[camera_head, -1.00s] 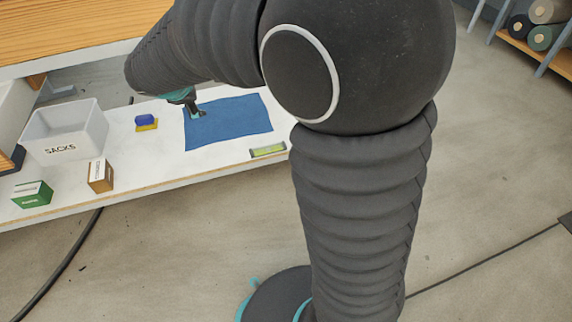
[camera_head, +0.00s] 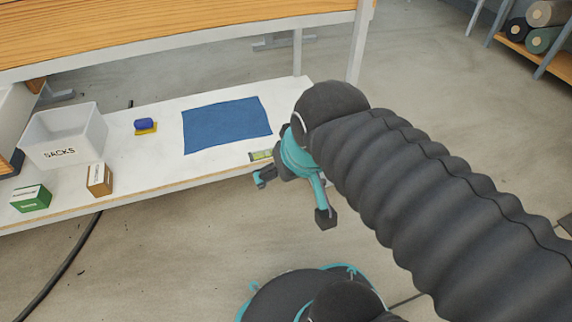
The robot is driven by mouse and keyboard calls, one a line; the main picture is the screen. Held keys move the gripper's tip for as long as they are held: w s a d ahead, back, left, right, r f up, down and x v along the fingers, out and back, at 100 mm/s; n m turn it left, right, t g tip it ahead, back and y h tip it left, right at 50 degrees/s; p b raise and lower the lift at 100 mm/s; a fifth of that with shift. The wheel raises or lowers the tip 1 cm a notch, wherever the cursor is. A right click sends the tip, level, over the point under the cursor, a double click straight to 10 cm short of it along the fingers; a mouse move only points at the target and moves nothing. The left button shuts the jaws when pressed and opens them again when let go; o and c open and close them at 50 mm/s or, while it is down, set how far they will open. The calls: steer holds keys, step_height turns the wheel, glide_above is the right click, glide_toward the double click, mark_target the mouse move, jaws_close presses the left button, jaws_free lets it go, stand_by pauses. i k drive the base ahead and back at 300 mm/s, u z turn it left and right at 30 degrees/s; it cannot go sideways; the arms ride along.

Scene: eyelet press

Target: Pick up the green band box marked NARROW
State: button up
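The green box (camera_head: 31,198) stands on the white lower shelf (camera_head: 150,175) at the far left, near its front edge. It has a white band and a label that is too small to read. My gripper (camera_head: 293,199) is far to the right of the box, out beyond the shelf's front edge and above the floor. Its two fingers are spread wide apart with nothing between them. The green box is fully in view and apart from the gripper.
A brown box (camera_head: 100,180) stands right of the green one. Behind are a white SACKS bin (camera_head: 67,132) and a blue block on a yellow base (camera_head: 145,126). A blue cloth (camera_head: 226,123) lies flat; a yellow-green level (camera_head: 261,155) is partly hidden. A wooden tabletop (camera_head: 180,22) overhangs.

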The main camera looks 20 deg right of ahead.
mark_target(35, 198)
steer(key=u, duration=3.5)
steer(key=k, duration=0.9)
steer(key=z, duration=1.3)
steer(key=i, duration=0.95)
